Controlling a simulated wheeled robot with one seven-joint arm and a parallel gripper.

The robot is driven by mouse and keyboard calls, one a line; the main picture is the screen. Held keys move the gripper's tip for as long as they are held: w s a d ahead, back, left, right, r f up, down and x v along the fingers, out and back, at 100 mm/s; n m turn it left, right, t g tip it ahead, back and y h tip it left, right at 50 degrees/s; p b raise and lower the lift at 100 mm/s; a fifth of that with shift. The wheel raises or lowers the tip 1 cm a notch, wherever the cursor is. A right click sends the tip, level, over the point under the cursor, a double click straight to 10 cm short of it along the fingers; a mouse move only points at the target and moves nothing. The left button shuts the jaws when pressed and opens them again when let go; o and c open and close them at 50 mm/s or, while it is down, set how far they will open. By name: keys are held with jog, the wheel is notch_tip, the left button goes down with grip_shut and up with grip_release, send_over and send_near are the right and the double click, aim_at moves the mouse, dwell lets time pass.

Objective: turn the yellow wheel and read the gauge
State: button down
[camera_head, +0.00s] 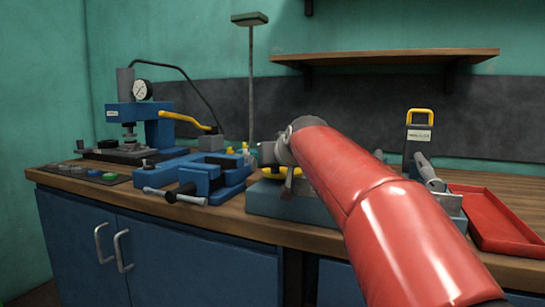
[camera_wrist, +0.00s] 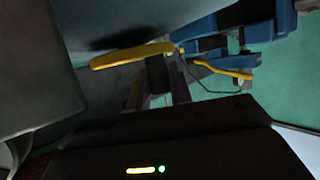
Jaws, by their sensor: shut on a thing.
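The yellow wheel (camera_head: 268,174) sits on a grey-blue block (camera_head: 290,203) on the bench, mostly hidden behind my red arm and wrist. In the wrist view the wheel (camera_wrist: 135,54) shows nearly edge-on as a yellow bar, with a dark knob standing out from it. My gripper (camera_wrist: 157,88) is shut on that dark knob, with a finger on each side. In the head view my gripper (camera_head: 288,180) is small and partly covered. A round white-faced gauge (camera_head: 141,89) stands on the blue press at the left; its reading is too small to tell.
The blue press (camera_head: 158,127) has a yellow lever (camera_head: 188,121). A blue vise (camera_head: 205,175) lies left of the wheel. A lamp post (camera_head: 251,80) stands behind. A red tray (camera_head: 490,220) and a yellow-handled holder (camera_head: 419,135) are at the right. A wooden shelf (camera_head: 385,56) hangs above.

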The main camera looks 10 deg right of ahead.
jog(key=shift+s+d+f+n+y+b, duration=0.1)
jog(key=shift+d+n+y+b, duration=0.15)
jog(key=shift+n+y+b, duration=0.25)
jog(key=shift+s+d+n+y+b, duration=0.1)
jog(key=shift+d+n+y+b, duration=0.15)
jog(key=shift+n+y, duration=0.4)
jog(key=shift+n+g+y+b, duration=0.35)
jog(key=shift+y+b, duration=0.1)
jog(key=shift+y, duration=0.1)
jog(key=shift+s, duration=0.1)
jog(key=c, duration=1.3)
grip_release()
jog(key=shift+o, duration=0.2)
jog(key=shift+b+v, duration=0.45)
jog(key=shift+v, duration=3.5)
jog(key=shift+d, duration=0.15)
